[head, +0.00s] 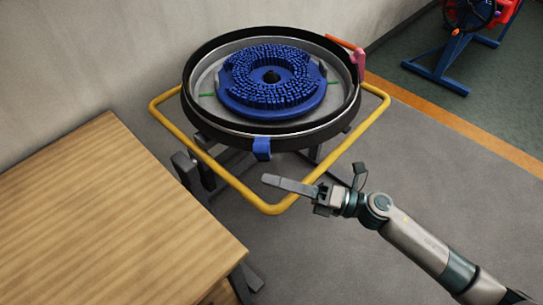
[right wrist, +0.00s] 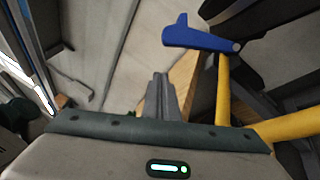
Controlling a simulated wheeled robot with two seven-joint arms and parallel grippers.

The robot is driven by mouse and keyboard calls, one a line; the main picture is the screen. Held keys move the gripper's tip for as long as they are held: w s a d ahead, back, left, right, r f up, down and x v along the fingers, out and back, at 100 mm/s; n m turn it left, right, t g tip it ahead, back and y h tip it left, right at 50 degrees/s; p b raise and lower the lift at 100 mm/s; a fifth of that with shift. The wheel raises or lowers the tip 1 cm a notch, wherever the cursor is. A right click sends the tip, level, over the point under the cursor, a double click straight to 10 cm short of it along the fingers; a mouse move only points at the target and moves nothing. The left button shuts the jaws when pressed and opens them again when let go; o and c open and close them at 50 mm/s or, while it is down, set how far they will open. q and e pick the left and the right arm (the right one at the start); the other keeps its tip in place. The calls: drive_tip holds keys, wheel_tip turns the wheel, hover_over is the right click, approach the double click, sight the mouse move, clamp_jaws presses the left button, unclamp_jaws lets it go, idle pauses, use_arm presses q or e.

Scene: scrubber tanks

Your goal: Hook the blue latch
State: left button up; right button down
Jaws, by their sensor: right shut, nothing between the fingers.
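The blue latch (head: 262,148) sits on the front rim of the round black scrubber tank (head: 205,125). In the right wrist view the blue latch (right wrist: 195,37) shows from the side, with a hooked end to the left and a round pivot to the right. My right gripper (head: 268,180) is shut and empty, in front of and a little below the latch in the head view. In the right wrist view its closed fingers (right wrist: 160,82) point up the picture, to the lower left of the latch and apart from it. My left gripper is not in view.
A yellow tube frame (head: 235,185) runs around the tank, close by my right gripper. A wooden table (head: 100,210) stands at the left. A pink-red latch (head: 360,62) is on the tank's right rim. A blue stand (head: 440,75) is at the far right.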

sight(262, 149)
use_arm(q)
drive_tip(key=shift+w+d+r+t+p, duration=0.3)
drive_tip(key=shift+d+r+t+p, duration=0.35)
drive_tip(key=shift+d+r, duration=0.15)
use_arm(e)
drive_tip(key=shift+w+a+r, duration=0.15)
drive_tip(key=shift+w+r, duration=0.2)
drive_tip(key=shift+w, duration=0.3)
drive_tip(key=shift+w+a+r, duration=0.15)
drive_tip(key=shift+w+r, duration=0.15)
drive_tip(key=shift+w, duration=0.35)
drive_tip(key=shift+w+a+r, duration=0.15)
drive_tip(key=shift+w+r, duration=0.2)
drive_tip(key=shift+w, duration=0.3)
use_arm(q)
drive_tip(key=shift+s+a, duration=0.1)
use_arm(e)
drive_tip(key=shift+r, duration=0.1)
